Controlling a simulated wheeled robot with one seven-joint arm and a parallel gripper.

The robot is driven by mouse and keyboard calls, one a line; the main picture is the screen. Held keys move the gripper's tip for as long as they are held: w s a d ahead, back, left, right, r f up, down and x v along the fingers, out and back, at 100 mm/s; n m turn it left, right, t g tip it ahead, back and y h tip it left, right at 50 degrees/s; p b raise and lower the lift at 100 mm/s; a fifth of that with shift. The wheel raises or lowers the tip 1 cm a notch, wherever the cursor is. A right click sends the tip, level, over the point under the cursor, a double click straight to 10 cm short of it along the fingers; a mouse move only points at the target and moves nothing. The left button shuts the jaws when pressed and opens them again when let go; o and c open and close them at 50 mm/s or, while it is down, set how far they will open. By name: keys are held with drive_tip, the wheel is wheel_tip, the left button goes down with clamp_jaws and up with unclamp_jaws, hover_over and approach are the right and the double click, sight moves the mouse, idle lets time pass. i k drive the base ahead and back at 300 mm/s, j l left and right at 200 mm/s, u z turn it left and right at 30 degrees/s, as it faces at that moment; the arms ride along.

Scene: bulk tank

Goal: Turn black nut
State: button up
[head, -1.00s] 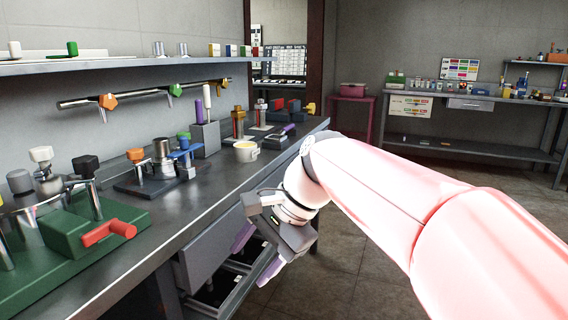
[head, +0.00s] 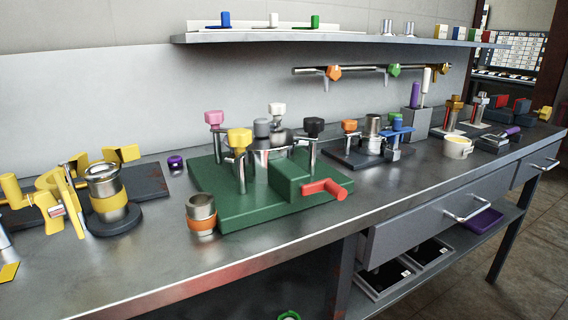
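The black nut (head: 314,126) is a faceted knob on top of an upright metal post, at the right side of a green base (head: 218,209) on the workbench. It stands just behind a green block with a red handle (head: 325,188). A pink nut (head: 214,117), a yellow nut (head: 239,139) and a white nut (head: 277,109) top other posts around a silver tank (head: 259,162) with a grey knob. My gripper is not in the current head view.
An orange-banded metal cup (head: 201,214) stands at the base's front left corner. A yellow-banded jar (head: 107,192) and yellow fittings are farther left. A second dark fixture (head: 353,158) stands to the right. The bench front is clear, and a drawer (head: 440,212) is below.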

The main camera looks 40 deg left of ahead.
sight(314, 125)
drive_tip(key=u, duration=1.85)
